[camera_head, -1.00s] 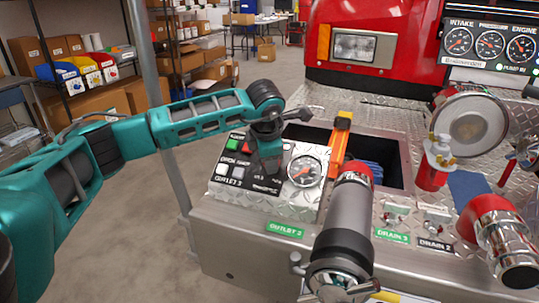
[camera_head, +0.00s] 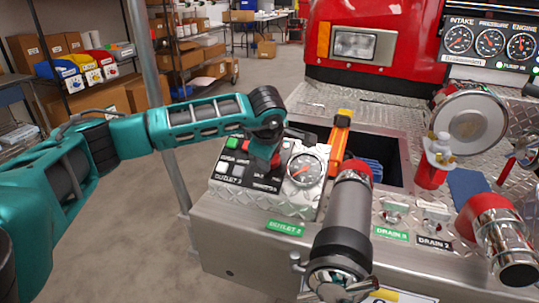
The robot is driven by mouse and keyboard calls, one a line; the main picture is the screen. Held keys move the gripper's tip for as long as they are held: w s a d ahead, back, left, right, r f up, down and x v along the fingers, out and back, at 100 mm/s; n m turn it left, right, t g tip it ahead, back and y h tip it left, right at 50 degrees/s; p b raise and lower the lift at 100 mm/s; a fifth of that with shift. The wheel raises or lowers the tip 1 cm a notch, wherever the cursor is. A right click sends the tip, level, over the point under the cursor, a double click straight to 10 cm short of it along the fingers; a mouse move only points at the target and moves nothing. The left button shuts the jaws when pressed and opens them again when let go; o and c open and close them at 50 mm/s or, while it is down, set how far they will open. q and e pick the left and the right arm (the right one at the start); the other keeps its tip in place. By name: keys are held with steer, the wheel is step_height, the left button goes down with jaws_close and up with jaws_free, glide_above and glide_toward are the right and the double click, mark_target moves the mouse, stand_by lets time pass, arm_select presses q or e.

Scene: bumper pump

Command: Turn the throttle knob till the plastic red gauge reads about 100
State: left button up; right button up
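My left arm reaches in from the left, and its gripper (camera_head: 264,163) points down over the middle of the Outlet 2 panel (camera_head: 233,190). Its fingers hide part of the panel's buttons and labels, and I cannot tell whether they are open or shut. A round white gauge (camera_head: 305,170) with a red needle sits on the panel just right of the gripper; its reading is too small to tell. Intake (camera_head: 457,40), pressure (camera_head: 490,43) and engine (camera_head: 522,46) gauges show at top right. I cannot make out a throttle knob. My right gripper is not in view.
A grey outlet pipe (camera_head: 348,215) with a red collar stands right of the panel. Behind it is an open bin (camera_head: 392,172) with an orange-yellow tool (camera_head: 340,140). A large capped port (camera_head: 468,125) and a red elbow pipe (camera_head: 490,222) are at right.

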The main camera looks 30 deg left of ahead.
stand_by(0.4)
arm_select(q)
steer(key=o, duration=1.1)
steer(key=shift+c, duration=0.2)
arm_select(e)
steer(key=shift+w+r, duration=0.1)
arm_select(q)
steer(key=p+v, duration=0.1)
steer(key=v, duration=1.2)
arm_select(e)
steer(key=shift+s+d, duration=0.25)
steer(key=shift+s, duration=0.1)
arm_select(q)
steer(key=shift+d, duration=0.1)
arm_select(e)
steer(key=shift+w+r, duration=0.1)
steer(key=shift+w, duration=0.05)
